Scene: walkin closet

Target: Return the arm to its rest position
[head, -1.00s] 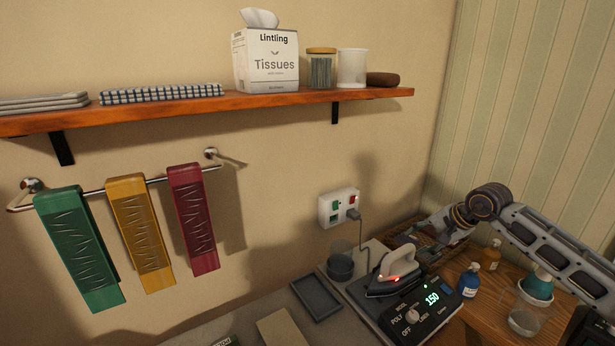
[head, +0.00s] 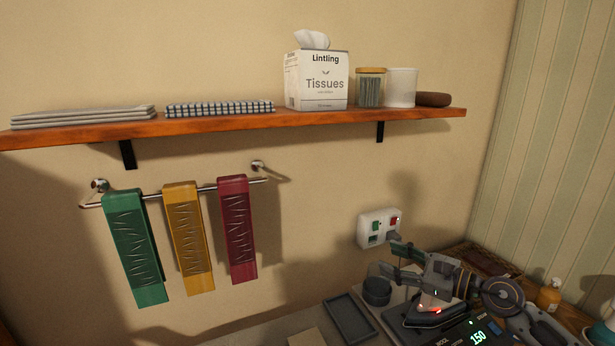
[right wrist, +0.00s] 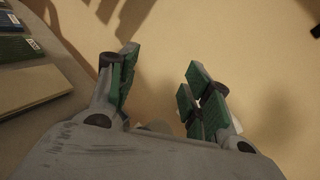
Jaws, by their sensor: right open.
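My right gripper (head: 398,262) is open and empty in the head view, in front of the wall just below the socket and above the iron. Its arm comes in from the lower right. In the right wrist view my right gripper's green-padded fingers (right wrist: 160,72) stand apart, with only bare wall between them. My left gripper is not in view. The white wall socket (head: 372,228) has a green and a red switch, and a dark plug shows at its lower right. The iron (head: 428,318) has a red light and is partly hidden by my right gripper.
The iron's base shows a lit display (head: 478,338). A dark cup (head: 377,291) and a grey tray (head: 351,317) are close by. A wooden shelf (head: 230,123) holds a tissue box (head: 322,82). Green, yellow and red cloths hang on a rail. The wall between is clear.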

